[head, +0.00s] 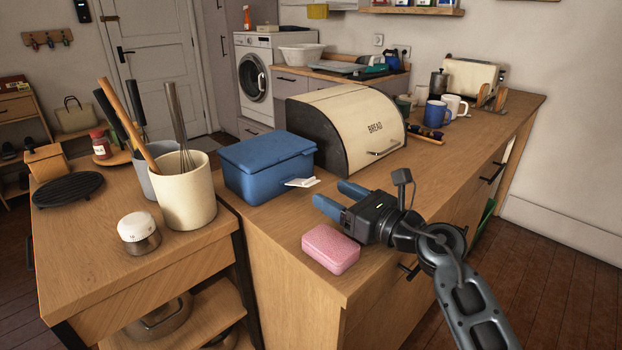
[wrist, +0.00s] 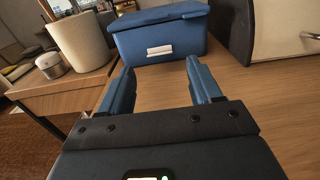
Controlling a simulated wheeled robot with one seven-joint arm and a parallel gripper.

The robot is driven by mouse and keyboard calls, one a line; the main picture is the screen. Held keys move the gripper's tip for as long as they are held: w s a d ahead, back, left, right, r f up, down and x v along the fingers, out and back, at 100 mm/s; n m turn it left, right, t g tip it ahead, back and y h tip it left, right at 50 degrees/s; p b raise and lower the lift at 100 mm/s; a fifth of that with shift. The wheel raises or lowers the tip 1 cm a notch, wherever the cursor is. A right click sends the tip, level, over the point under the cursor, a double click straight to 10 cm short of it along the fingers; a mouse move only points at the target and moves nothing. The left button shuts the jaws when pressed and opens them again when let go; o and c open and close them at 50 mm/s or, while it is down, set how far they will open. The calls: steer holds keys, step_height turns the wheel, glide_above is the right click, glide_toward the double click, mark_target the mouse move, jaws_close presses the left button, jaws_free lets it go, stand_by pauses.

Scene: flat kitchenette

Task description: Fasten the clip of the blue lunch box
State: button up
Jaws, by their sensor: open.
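The blue lunch box (head: 265,167) stands on the wooden counter, left of the bread bin, with its lid on. Its white clip (head: 301,182) sticks outward from the front side in the head view. In the wrist view the lunch box (wrist: 160,36) is straight ahead, with the clip (wrist: 160,50) on its near face. My gripper (head: 338,196) is open and empty, low over the counter, in front of the clip and apart from it. In the wrist view its two blue fingers (wrist: 158,88) point toward the box, with bare counter between them.
A pink box-shaped item (head: 331,249) lies close to my gripper near the counter's front edge. A cream bread bin (head: 350,125) stands right behind the lunch box. A utensil crock (head: 186,195) and a white-topped jar (head: 138,232) stand at left. Counter between gripper and box is clear.

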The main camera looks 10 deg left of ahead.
mark_target(312, 183)
steer(key=x, duration=0.7)
steer(key=shift+a, duration=0.1)
jaws_close()
stand_by(0.5)
